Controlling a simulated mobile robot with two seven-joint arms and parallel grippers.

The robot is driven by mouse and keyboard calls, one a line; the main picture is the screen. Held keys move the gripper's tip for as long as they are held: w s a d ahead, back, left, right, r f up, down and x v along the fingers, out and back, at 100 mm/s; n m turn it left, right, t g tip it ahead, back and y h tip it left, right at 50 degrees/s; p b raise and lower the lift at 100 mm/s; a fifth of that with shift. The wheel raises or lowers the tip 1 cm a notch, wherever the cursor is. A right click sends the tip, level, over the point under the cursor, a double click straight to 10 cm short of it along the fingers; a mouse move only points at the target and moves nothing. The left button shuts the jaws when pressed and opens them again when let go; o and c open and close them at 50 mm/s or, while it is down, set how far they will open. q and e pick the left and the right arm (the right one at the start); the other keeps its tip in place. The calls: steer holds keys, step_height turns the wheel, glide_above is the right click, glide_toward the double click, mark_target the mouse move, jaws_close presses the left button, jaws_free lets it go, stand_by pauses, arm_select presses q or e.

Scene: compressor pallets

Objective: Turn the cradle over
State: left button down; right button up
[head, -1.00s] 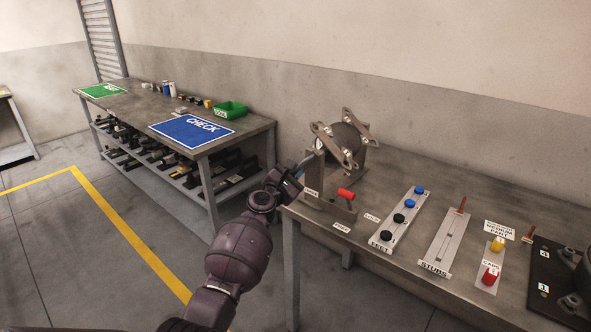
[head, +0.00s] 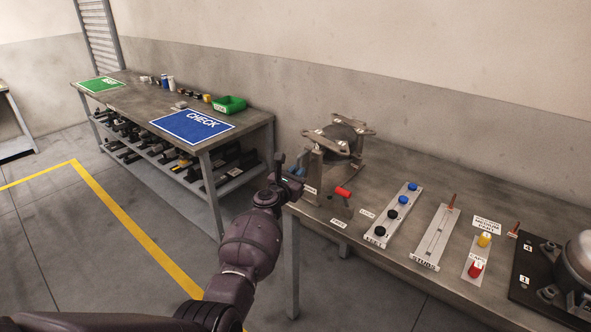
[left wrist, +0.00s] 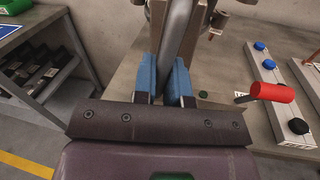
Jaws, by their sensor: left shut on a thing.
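The cradle (head: 342,134) stands at the left end of the near bench, a metal frame with flat arms and knobs around a dark rounded body. In the head view its upper plate lies nearly level on its stand. My left gripper (head: 294,171) is at the cradle's left side. In the left wrist view the blue fingers of my left gripper (left wrist: 166,78) are shut on a grey bar (left wrist: 180,32) of the cradle, one finger on each side. A red grip (head: 343,192) sticks out beside the stand. My right gripper is not in view.
On the near bench stand a strip of blue and black knobs (head: 398,214), a studs plate (head: 437,237), caps (head: 475,268) and a dark plate (head: 522,285) with a rounded housing. Behind left, another bench holds a blue CHECK mat (head: 192,126) and green bin (head: 229,104).

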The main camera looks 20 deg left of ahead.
arm_select(q)
steer(key=shift+d+n+p, duration=0.1)
steer(key=shift+n+p, duration=0.35)
steer(key=shift+n, duration=0.15)
steer(key=shift+n+p, duration=0.3)
steer(key=shift+f, duration=0.1)
steer(key=c, duration=1.2)
jaws_free()
steer(key=shift+s, duration=0.2)
